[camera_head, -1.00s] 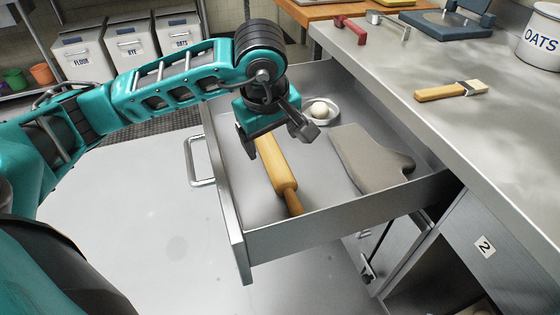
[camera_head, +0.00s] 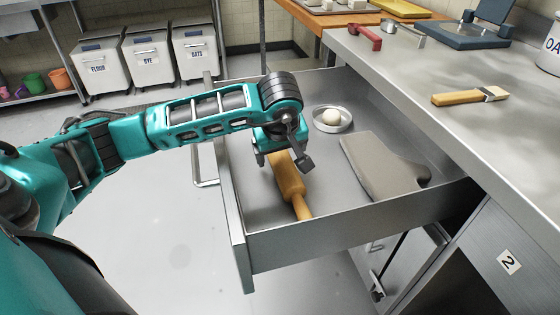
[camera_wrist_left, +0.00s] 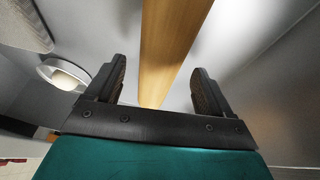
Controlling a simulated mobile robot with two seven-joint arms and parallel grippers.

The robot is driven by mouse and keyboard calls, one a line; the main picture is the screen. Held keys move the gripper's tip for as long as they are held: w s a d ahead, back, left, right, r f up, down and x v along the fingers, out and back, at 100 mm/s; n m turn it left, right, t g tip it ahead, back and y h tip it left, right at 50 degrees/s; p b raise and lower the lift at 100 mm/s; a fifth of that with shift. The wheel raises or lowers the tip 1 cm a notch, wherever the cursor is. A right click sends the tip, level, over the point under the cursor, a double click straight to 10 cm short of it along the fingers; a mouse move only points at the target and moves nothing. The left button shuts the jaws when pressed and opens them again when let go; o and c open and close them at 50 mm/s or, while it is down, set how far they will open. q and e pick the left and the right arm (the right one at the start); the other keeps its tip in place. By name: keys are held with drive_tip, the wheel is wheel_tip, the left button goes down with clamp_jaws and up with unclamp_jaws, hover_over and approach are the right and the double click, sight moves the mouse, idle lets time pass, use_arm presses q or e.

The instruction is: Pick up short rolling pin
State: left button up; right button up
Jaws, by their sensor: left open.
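The short rolling pin (camera_head: 289,182) is wooden and lies lengthwise in the open metal drawer (camera_head: 330,236), near its left side. My left gripper (camera_head: 283,165) is over the far part of the pin, pointing down, and hides its far end in the head view. In the left wrist view the pin (camera_wrist_left: 170,45) runs between the two open fingers of the left gripper (camera_wrist_left: 162,88), with a gap on each side. The fingers do not press on it. My right gripper is not in view.
In the drawer, a small dish (camera_head: 345,127) with a pale ball (camera_head: 332,117) and a grey-brown flat object (camera_head: 378,169) lie right of the pin. A brush (camera_head: 470,96) lies on the steel counter (camera_head: 430,70). The drawer's front wall stands close on the left.

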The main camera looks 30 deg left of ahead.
sight(280, 153)
use_arm(q)
drive_tip(key=shift+x, duration=1.15)
drive_tip(key=shift+w+r, duration=0.1)
clamp_jaws()
wheel_tip(280, 153, up, 20)
drive_tip(key=p, duration=0.4)
